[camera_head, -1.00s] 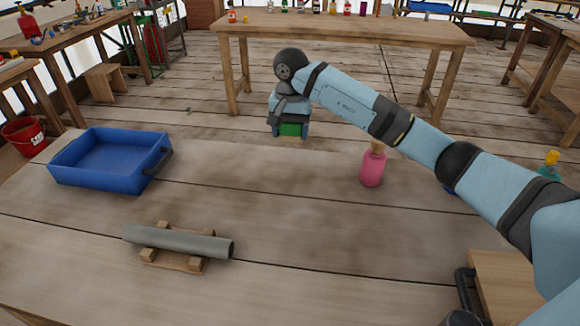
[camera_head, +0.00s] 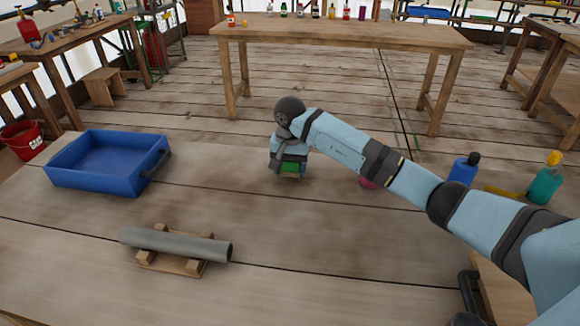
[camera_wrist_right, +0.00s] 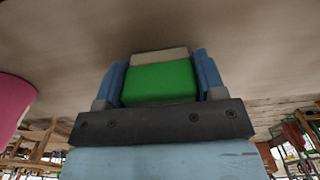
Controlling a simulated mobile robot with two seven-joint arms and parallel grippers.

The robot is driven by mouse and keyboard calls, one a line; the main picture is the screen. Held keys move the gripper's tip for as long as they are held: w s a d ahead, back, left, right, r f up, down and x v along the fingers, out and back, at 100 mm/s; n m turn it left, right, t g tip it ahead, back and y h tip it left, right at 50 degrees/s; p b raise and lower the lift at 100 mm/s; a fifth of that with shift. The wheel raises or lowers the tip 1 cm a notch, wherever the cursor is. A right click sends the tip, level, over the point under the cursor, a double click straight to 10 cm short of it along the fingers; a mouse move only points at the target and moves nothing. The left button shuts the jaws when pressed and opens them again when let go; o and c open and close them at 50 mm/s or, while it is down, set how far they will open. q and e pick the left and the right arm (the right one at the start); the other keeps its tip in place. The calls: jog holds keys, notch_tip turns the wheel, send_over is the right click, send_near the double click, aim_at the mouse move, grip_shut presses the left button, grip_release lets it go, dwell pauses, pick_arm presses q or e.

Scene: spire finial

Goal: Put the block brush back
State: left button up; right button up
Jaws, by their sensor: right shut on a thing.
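My right gripper (camera_head: 289,176) is shut on the block brush, whose green block (camera_head: 290,168) shows between the fingers near the middle of the table. In the right wrist view the green block of the brush (camera_wrist_right: 160,83) sits between the two blue fingers, with a pale beige strip beyond it. The tabletop is close beyond the brush there; I cannot tell whether the two touch. My left gripper is not in view.
A blue tray (camera_head: 75,178) stands at the left. A grey pipe (camera_head: 175,244) lies on a wooden cradle in front. A pink bottle (camera_head: 369,183) is mostly behind my right arm; blue (camera_head: 463,170) and teal (camera_head: 546,184) bottles stand at the right. The table's middle is clear.

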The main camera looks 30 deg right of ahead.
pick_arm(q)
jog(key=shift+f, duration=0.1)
pick_arm(e)
jog(key=shift+f, duration=0.15)
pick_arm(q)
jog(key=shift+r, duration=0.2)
pick_arm(e)
jog(key=o, duration=0.9)
notch_tip(320, 180, up, 12)
jog(key=shift+f+p, duration=0.15)
jog(key=shift+p, duration=0.6)
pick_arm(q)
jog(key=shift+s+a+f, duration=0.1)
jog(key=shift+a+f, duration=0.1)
pick_arm(e)
jog(key=shift+r, duration=0.3)
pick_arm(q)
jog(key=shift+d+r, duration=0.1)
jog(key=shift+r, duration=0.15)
